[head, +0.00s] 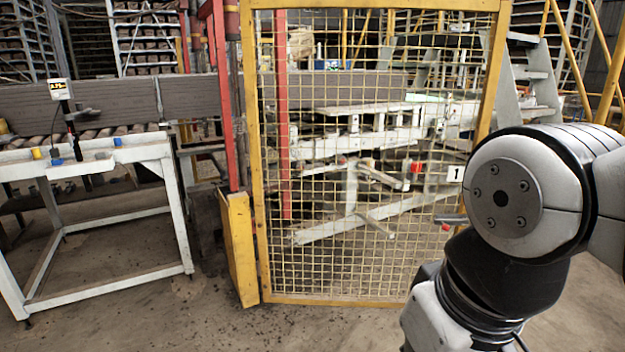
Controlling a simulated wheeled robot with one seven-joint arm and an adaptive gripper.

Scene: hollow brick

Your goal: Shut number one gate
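The number one gate (254,150) is a yellow-framed panel of yellow wire mesh in the middle of the head view. A white plate with a black "1" (455,173) is fixed near its right edge. A grey lever handle (451,218) sticks out to the left below the plate. The gate's left side stands beside a red post (222,100) and a yellow box-like foot (240,248). My arm covers its lower right part. I see no post against the visible right edge, but cannot tell how far the gate stands open. My gripper is not in view.
A white-framed roller table (88,157) with a small sensor on a stand (62,95) is at left. Grey steps (528,80) and yellow rails stand behind at right. Machinery shows through the mesh. The concrete floor (300,330) in front of the gate is clear.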

